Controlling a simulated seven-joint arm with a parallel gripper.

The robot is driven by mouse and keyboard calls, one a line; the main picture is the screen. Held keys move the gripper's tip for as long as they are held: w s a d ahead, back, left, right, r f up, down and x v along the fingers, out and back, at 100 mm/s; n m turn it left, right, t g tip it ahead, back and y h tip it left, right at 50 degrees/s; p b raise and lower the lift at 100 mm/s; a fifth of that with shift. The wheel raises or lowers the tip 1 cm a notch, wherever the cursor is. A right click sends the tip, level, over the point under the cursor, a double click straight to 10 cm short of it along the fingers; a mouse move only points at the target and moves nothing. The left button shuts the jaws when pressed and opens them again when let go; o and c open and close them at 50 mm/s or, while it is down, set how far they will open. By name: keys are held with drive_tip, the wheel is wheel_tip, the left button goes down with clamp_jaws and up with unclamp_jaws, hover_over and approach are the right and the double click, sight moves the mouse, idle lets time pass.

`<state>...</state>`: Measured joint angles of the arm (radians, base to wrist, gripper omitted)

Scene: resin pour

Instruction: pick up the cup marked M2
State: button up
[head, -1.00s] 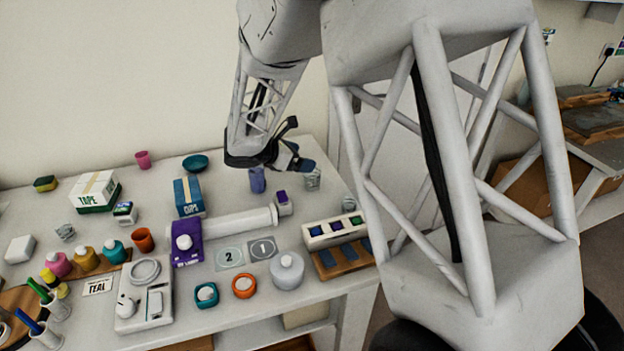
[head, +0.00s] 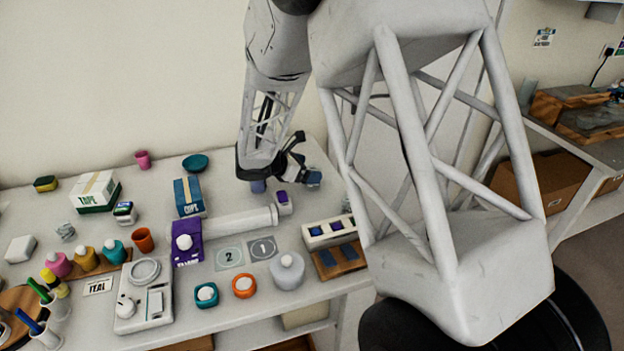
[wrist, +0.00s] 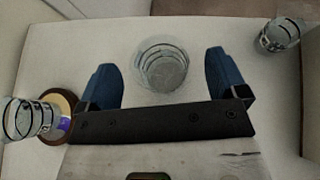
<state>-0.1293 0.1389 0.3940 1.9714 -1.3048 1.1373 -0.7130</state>
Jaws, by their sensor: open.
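My gripper (wrist: 160,82) is open, with one blue finger on each side of a clear cup (wrist: 163,66) in the wrist view. The cup has dark rings around it and lies slightly beyond the fingertips, apart from both. A second clear cup (wrist: 281,35) stands at the upper right, and a third (wrist: 27,118) at the left, beside the left finger. No M2 mark is readable on any cup, so I cannot tell which is M2. In the head view my gripper (head: 306,170) is low over the back right of the table and hides most of the cups.
A blue-violet cylinder (head: 258,187) and a small purple-topped block (head: 282,201) stand close left of the gripper. A white tray with coloured squares (head: 318,242) is in front. A blue box (head: 188,197) stands farther left. In the wrist view, free tabletop (wrist: 95,40) surrounds the middle cup.

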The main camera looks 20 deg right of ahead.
drive_tip(key=shift+d+f, duration=0.1)
drive_tip(key=shift+d, duration=0.15)
idle(0.4)
drive_tip(key=c, duration=1)
